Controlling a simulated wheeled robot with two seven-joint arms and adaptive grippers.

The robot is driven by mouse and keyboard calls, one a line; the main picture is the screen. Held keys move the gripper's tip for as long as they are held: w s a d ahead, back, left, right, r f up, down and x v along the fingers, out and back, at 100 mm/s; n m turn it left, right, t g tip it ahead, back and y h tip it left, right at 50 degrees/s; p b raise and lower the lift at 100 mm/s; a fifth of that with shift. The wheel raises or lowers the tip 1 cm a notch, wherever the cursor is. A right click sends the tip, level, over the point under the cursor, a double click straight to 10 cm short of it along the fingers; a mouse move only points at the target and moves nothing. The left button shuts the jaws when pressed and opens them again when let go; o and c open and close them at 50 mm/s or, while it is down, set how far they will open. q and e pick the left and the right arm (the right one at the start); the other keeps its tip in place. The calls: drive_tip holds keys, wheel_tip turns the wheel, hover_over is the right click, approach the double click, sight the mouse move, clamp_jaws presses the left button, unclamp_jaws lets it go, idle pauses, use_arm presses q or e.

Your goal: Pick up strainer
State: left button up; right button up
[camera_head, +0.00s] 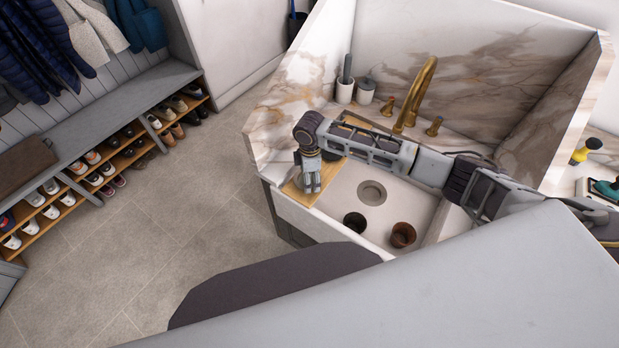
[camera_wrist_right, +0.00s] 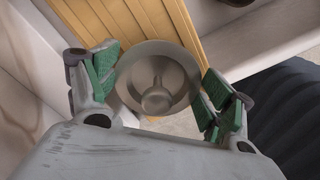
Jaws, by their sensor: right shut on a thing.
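The strainer (camera_wrist_right: 180,72) is a round grey metal piece with a wide rim and a central knob. In the right wrist view it sits between the green finger pads of my right gripper (camera_wrist_right: 157,86), which is shut on it. In the head view my right gripper (camera_head: 308,180) points down over the wooden board (camera_head: 296,195) at the sink's left side. The strainer is hidden there behind the gripper. The grooved board also shows behind the strainer in the wrist view (camera_wrist_right: 125,18). My left gripper is not in view.
The white sink (camera_head: 345,185) has a round drain (camera_head: 372,193), a dark cup (camera_head: 355,221) and a brown cup (camera_head: 403,234) in it. A brass faucet (camera_head: 415,88) and two small containers stand behind. A shoe bench (camera_head: 100,115) stands at the left, with open floor between.

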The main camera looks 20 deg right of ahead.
wheel_tip(320, 180, up, 9)
drive_tip(key=shift+f, duration=0.1)
idle(0.4)
drive_tip(key=shift+m, duration=0.3)
idle(0.4)
